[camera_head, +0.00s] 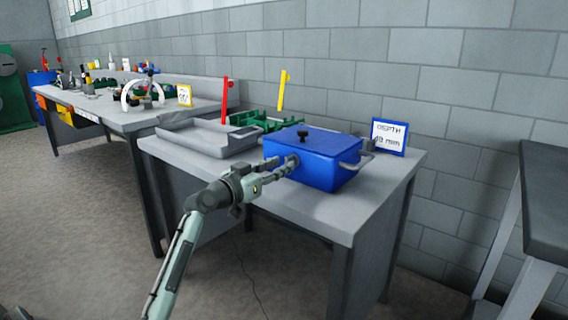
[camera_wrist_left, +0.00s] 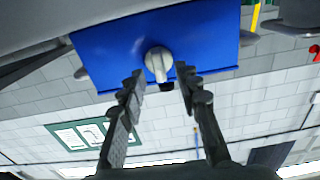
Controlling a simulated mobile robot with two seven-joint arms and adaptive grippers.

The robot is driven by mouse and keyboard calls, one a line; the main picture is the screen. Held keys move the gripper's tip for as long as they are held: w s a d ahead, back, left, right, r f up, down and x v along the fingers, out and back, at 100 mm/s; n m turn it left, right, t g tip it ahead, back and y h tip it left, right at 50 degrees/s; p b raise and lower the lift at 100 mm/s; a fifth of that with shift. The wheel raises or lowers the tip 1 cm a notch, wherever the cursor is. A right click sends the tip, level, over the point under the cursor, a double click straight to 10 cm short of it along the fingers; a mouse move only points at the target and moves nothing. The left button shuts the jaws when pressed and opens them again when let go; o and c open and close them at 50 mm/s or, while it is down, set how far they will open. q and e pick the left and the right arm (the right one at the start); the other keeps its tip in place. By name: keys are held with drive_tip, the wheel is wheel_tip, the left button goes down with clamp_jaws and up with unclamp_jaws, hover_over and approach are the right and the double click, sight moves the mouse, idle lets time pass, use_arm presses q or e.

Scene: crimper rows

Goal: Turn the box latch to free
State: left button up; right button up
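The blue box (camera_head: 325,174) stands on the grey table with its lid down and a black knob on top. In the left wrist view, its blue front face (camera_wrist_left: 105,55) carries a light grey latch (camera_wrist_left: 158,63) with a round hub and a short lever. My left gripper (camera_head: 283,168) is at that face, and its fingers largely hide the latch in the head view. In the left wrist view, my left gripper (camera_wrist_left: 160,73) is open, its fingertips on either side of the lever with gaps visible. My right gripper is in neither view.
A grey tray (camera_head: 205,139) lies left of the box, with a green rack (camera_head: 262,120) behind. Red and yellow posts rise there. A blue-framed sign (camera_head: 390,137) stands behind the box at right. The table's front strip (camera_head: 310,215) is bare.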

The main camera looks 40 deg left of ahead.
use_arm(q)
drive_tip(key=shift+w, duration=0.6)
drive_tip(key=shift+w+d, duration=0.1)
drive_tip(key=shift+w, duration=0.3)
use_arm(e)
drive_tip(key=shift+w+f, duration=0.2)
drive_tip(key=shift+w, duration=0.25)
use_arm(q)
drive_tip(key=shift+c, duration=0.6)
clamp_jaws()
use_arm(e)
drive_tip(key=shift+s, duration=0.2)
use_arm(q)
drive_tip(key=shift+f, duration=0.1)
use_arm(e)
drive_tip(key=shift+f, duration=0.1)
